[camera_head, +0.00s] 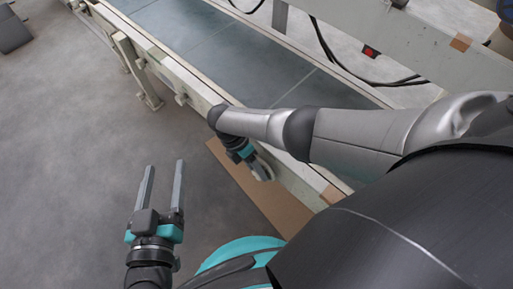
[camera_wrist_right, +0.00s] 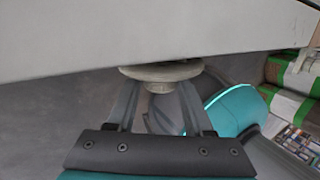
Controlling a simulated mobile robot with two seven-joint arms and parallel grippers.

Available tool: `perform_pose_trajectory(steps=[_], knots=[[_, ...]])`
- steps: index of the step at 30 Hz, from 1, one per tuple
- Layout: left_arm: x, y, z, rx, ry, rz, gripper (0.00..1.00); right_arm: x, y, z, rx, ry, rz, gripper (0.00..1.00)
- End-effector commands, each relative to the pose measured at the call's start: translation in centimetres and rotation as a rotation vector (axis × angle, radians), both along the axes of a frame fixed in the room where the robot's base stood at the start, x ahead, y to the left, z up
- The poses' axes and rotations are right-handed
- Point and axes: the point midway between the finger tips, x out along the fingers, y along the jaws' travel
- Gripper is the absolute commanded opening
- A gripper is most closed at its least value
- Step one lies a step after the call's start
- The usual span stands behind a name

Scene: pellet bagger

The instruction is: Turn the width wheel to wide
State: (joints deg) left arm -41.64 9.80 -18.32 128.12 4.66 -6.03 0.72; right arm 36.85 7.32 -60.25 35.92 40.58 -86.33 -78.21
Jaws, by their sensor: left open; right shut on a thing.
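The width wheel (camera_head: 264,171) is a pale round disc on the near side of the conveyor frame, mostly hidden by my right gripper in the head view. In the right wrist view the wheel (camera_wrist_right: 160,72) shows as a beige disc with a small hub, just below a grey frame beam. My right gripper (camera_wrist_right: 159,88) is shut on the wheel, with one finger at each side of it. No width mark or scale can be read. My left gripper (camera_head: 165,165) is open and empty, above the floor left of the wheel.
The conveyor belt (camera_head: 225,50) runs diagonally behind its pale side rail (camera_head: 188,87). A brown strip (camera_head: 250,187) lies below the rail. Black cables and a red switch (camera_head: 370,52) are beyond the belt. Green-and-white striped items (camera_wrist_right: 290,76) stand at right.

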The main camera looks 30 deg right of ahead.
Motion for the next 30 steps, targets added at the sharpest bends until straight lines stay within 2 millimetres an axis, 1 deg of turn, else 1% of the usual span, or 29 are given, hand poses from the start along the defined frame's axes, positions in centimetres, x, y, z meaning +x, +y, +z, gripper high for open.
perform_pose_trajectory(steps=[8, 20, 21, 24, 30], knots=[[-0.34, -0.33, 0.46, -0.038, -0.055, 0.003, 0.64, -0.11, -0.05, -0.14, -0.008, 0.017, -0.002, 0.00], [-0.36, -0.36, 0.55, -0.042, -0.060, 0.003, 0.64, -0.13, -0.08, -0.10, -0.008, 0.019, -0.002, 0.00], [-0.37, -0.37, 0.55, -0.042, -0.060, 0.003, 0.64, -0.13, -0.08, -0.10, -0.008, 0.019, -0.002, 0.53], [-0.36, -0.37, 0.55, -0.042, -0.060, 0.003, 0.64, -0.11, -0.07, -0.10, -0.008, 0.019, -0.002, 0.64], [-0.36, -0.38, 0.55, -0.042, -0.060, 0.003, 0.64, -0.04, -0.04, -0.06, -0.007, 0.018, 0.000, 0.64]])
